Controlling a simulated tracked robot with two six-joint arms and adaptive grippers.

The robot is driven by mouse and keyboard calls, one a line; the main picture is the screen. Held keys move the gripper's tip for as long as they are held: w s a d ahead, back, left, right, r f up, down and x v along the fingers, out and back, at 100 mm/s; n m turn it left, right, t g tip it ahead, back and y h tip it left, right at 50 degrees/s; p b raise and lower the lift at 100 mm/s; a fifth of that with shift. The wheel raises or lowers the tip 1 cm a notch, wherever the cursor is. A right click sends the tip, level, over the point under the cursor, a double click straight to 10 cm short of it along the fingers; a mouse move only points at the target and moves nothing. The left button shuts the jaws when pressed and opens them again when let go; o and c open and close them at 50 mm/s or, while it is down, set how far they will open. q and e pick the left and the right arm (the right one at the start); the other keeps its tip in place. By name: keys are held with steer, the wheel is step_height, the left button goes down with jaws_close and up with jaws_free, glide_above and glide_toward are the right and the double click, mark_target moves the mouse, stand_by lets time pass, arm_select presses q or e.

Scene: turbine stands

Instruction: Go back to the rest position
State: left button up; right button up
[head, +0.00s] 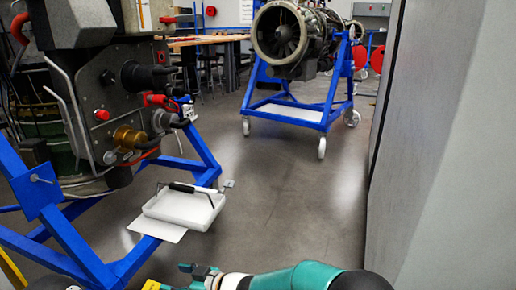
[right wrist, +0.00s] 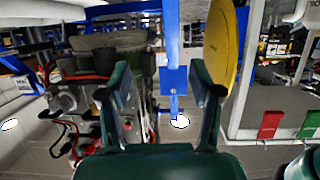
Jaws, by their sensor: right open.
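My right arm comes in along the bottom edge of the head view, with my right gripper (head: 188,276) low at the bottom and partly cut off. In the right wrist view my right gripper (right wrist: 160,86) has its two teal fingers spread wide apart. Nothing is held between them. My left gripper is not in view.
A blue stand (head: 82,238) carries a turbine part (head: 105,95) at left. A white tray (head: 166,211) with a black-handled bar sits at its foot. Another turbine (head: 283,38) stands on a wheeled blue stand farther back. A grey wall (head: 440,140) closes the right; open floor (head: 285,205) lies between.

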steer(key=w+d+f+m+t+h+p, duration=0.1)
steer(key=d+f+m, duration=0.1)
steer(key=d, duration=0.4)
steer(key=w+d+f+m+t+h+p, duration=0.1)
steer(key=d+f+m, duration=0.2)
steer(key=d, duration=0.4)
steer(key=s+d+f+m+h+p, duration=0.1)
steer(key=s+d+f+m+h, duration=0.1)
steer(key=s+d+f+m, duration=0.3)
steer(key=s+d+f+m+h+p, duration=0.1)
steer(key=d+f+h, duration=0.15)
steer(key=d, duration=0.45)
steer(key=s+d+f+m+g+h+p, duration=0.1)
steer(key=s+d+f+g, duration=0.15)
steer(key=s, duration=0.55)
steer(key=s+d+f+m+g+h, duration=0.1)
steer(key=s+d+m+g, duration=0.15)
steer(key=s, duration=0.45)
steer(key=s+d+f+m+g+h+p, duration=0.1)
steer(key=s+d+f+g, duration=0.15)
steer(key=s, duration=0.55)
step_height(320, 180, up, 37)
steer(key=p, duration=3.7)
steer(key=shift+w+d+r+t, duration=0.2)
steer(key=shift+d+t, duration=0.05)
steer(key=shift+t, duration=0.1)
